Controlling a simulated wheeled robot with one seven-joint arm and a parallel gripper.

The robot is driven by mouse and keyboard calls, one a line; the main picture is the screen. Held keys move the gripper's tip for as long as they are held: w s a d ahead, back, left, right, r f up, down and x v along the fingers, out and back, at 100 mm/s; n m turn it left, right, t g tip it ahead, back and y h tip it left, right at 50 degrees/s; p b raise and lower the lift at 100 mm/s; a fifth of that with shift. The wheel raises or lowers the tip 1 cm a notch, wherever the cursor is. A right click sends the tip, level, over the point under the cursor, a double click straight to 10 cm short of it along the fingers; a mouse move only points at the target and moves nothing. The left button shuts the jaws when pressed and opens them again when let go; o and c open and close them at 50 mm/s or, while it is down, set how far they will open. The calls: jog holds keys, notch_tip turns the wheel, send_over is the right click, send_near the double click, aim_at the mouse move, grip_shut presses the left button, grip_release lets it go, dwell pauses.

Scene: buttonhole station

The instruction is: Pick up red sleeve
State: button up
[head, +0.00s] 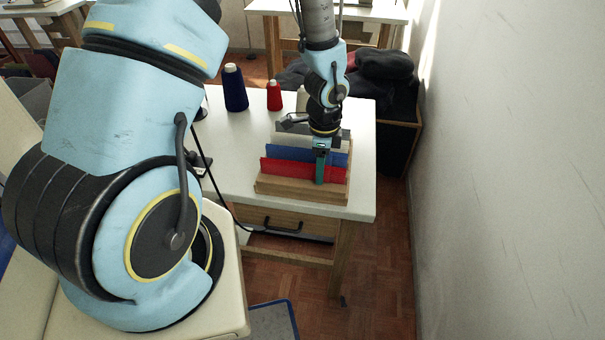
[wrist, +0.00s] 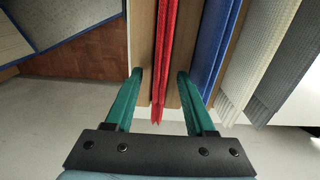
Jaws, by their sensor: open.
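The red sleeve (head: 282,167) stands upright in the front slot of a wooden rack (head: 300,190) on the white table. In the wrist view the red sleeve (wrist: 165,50) is seen edge-on from above, between the two green fingers. My gripper (head: 322,165) points down at the right part of the rack, its fingers in front of the red and blue sleeves in the head view. In the wrist view my gripper (wrist: 160,85) is open, with a gap on each side of the red sleeve. I cannot tell the exact finger depth.
Behind the red sleeve stand a blue sleeve (wrist: 210,50), a whitish one (wrist: 257,55) and a grey one (wrist: 285,65). Blue (head: 235,88) and red (head: 274,96) thread cones stand at the table's back. A wall is at the right.

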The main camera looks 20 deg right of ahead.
grip_shut()
dwell(0.3)
dwell(0.4)
notch_tip(320, 180, up, 10)
jog(key=shift+b, duration=0.45)
